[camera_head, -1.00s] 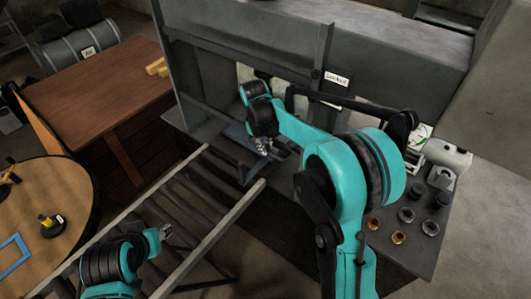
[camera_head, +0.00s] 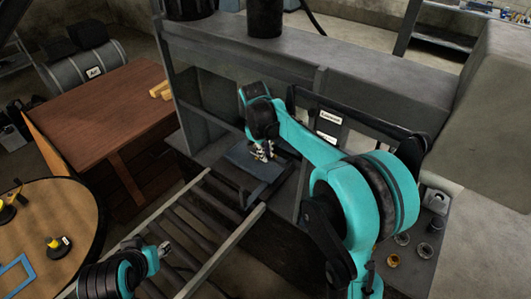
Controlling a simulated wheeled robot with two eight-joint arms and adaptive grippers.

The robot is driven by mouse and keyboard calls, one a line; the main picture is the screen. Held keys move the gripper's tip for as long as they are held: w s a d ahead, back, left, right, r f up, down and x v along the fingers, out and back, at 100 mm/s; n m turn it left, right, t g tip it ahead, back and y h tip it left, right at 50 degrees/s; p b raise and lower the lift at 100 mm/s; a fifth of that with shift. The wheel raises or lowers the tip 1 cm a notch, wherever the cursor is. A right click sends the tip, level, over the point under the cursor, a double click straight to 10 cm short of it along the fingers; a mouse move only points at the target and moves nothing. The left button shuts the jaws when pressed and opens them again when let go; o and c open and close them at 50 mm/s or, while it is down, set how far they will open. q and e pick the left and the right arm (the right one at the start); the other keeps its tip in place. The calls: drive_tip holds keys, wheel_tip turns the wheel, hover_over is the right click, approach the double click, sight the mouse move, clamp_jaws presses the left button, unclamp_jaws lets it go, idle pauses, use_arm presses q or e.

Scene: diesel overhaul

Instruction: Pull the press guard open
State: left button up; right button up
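The grey press (camera_head: 330,84) stands across the back, with a dark upright frame and a long dark bar (camera_head: 365,112) at its right front that look like the press guard. Two small pale labels (camera_head: 328,126) show there, too small to read surely. My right arm covers part of it. My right gripper (camera_head: 263,152) is in front of the press opening, over a flat blue-grey plate (camera_head: 248,164), left of the labels. Its fingers are too small to tell open from shut. My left gripper (camera_head: 164,249) is low at the left above the roller rails, apart from the press.
A roller conveyor (camera_head: 200,215) runs up to the press. A brown wooden table (camera_head: 95,105) and a round table (camera_head: 45,215) stand at the left. Metal rings (camera_head: 402,239) and small parts lie on the bench at the right, near my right arm.

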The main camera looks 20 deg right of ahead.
drive_tip(key=o, duration=0.4)
drive_tip(key=shift+r, duration=0.1)
wheel_tip(320, 180, up, 12)
drive_tip(key=s+a, duration=0.1)
drive_tip(key=shift+s+a+f, duration=0.15)
drive_tip(key=shift+a+f, duration=0.05)
drive_tip(key=shift+a, duration=0.2)
drive_tip(key=shift+f, duration=0.1)
drive_tip(key=s+d+f+m+t+y+b, duration=0.1)
drive_tip(key=s+f+m+t+b, duration=0.4)
drive_tip(key=s+f+b, duration=1.1)
drive_tip(key=s+d+f+m, duration=0.1)
drive_tip(key=s+f+m, duration=0.1)
drive_tip(key=s+f, duration=0.6)
wheel_tip(320, 180, down, 3)
drive_tip(key=shift+f+t+y, duration=0.1)
drive_tip(key=shift+t+y, duration=0.3)
